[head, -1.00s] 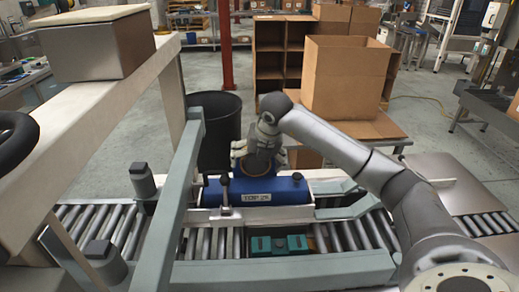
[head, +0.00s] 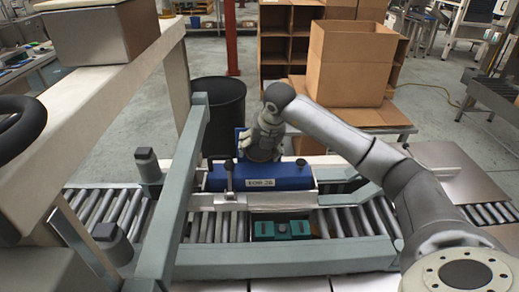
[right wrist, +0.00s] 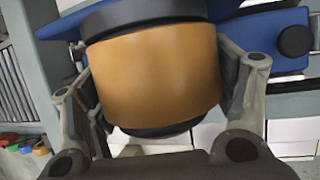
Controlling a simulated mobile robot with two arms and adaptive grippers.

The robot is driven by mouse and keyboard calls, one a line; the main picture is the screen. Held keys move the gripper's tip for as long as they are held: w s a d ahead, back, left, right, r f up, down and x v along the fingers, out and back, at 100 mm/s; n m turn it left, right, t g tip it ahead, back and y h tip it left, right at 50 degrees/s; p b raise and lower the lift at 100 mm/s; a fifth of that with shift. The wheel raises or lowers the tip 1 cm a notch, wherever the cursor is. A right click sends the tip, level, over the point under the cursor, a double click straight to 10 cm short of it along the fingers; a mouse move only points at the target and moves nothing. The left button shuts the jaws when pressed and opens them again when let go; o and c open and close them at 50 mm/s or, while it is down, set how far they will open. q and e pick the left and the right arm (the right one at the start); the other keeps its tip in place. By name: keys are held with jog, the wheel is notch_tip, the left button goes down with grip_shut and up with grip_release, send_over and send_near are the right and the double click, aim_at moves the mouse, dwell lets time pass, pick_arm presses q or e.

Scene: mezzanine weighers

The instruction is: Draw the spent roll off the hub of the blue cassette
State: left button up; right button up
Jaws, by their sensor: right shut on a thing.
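The blue cassette (head: 220,180) lies on the roller conveyor, with a white label on its front. My right gripper (head: 262,150) is directly behind and above it in the head view and hides the hub. In the right wrist view, the roll (right wrist: 155,75) is an orange-brown cylinder with dark bands above and below. The fingers of my right gripper (right wrist: 155,100) close on it from both sides. Blue parts of the cassette (right wrist: 262,35) show behind the roll. Whether the roll still sits around the hub cannot be told. My left gripper is not in view.
A black bin (head: 222,115) stands behind the conveyor. An open cardboard box (head: 345,65) sits on a table at the back. A grey-green frame post (head: 178,190) stands left of the cassette. A teal fixture (head: 283,229) sits between the front rollers.

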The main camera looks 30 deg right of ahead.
jog(key=shift+r, duration=0.25)
jog(key=shift+s, duration=0.1)
dwell(0.4)
jog(key=s+a+b, duration=0.1)
jog(key=s+a, duration=0.3)
jog(key=s, duration=0.3)
jog(key=shift+a, duration=0.15)
dwell(0.9)
dwell(0.5)
